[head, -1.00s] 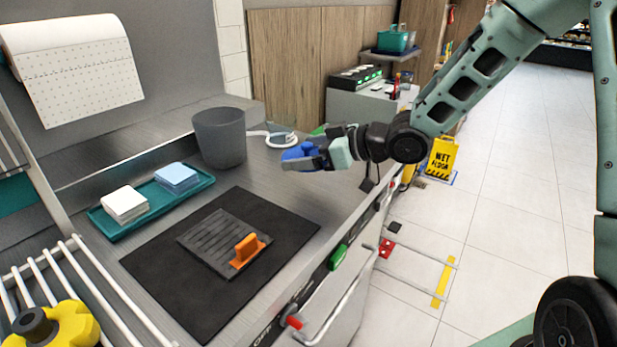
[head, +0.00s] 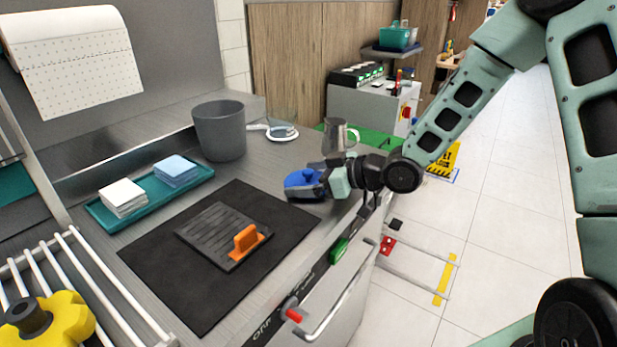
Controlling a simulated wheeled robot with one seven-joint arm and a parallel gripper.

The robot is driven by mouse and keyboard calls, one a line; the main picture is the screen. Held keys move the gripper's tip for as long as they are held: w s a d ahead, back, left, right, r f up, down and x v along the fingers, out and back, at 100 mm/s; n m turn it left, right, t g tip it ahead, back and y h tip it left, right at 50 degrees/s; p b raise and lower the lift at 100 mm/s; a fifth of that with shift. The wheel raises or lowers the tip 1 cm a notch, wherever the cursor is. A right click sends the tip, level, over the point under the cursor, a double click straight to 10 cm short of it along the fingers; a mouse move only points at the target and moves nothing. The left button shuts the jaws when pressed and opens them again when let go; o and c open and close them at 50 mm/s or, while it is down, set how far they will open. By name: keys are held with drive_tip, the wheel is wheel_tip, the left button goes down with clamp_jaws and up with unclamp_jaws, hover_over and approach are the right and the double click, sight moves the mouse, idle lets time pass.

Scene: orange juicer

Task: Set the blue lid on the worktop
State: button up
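The blue lid (head: 303,184) is held in my gripper (head: 318,181), over the worktop near the far right corner of the black mat. The gripper's grey fingers are at the lid's right side and look closed on it. The lid looks roughly level. I cannot tell whether its underside touches the surface. The grey metal worktop (head: 262,168) is bare around the lid's far side.
The black mat (head: 180,285) bears a ridged dark plate with an orange handle (head: 246,240). A grey bin (head: 219,132) and a teal tray (head: 104,217) with white and blue stacks stand behind. A glass jug (head: 340,136) stands beyond my gripper.

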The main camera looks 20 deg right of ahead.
drive_tip(key=shift+d+r, duration=0.1)
drive_tip(key=shift+r, duration=0.1)
drive_tip(key=p+v, duration=0.1)
drive_tip(key=v, duration=1.1)
drive_tip(key=shift+f, duration=0.1)
drive_tip(key=a+h, duration=0.1)
drive_tip(key=a, duration=0.1)
drive_tip(key=a+g+h+p, duration=0.1)
drive_tip(key=h, duration=0.1)
drive_tip(key=shift+a+f+g, duration=0.3)
drive_tip(key=shift+a+f, duration=0.1)
drive_tip(key=s+a+h, duration=0.1)
drive_tip(key=s+a+g+h+p, duration=0.1)
drive_tip(key=s, duration=0.1)
drive_tip(key=s+a+r+m+g+h, duration=0.1)
drive_tip(key=s+a+h, duration=0.1)
drive_tip(key=shift+p, duration=0.35)
drive_tip(key=s+a+r+g+h, duration=0.1)
drive_tip(key=s+a+r+g, duration=0.1)
drive_tip(key=s, duration=0.8)
drive_tip(key=s+a+r+m+g+h+p, duration=0.1)
drive_tip(key=s+a+r+g, duration=0.2)
drive_tip(key=s, duration=0.7)
drive_tip(key=shift+a+g+h+p, duration=0.3)
drive_tip(key=shift+a+g+h, duration=0.1)
drive_tip(key=shift+a, duration=0.05)
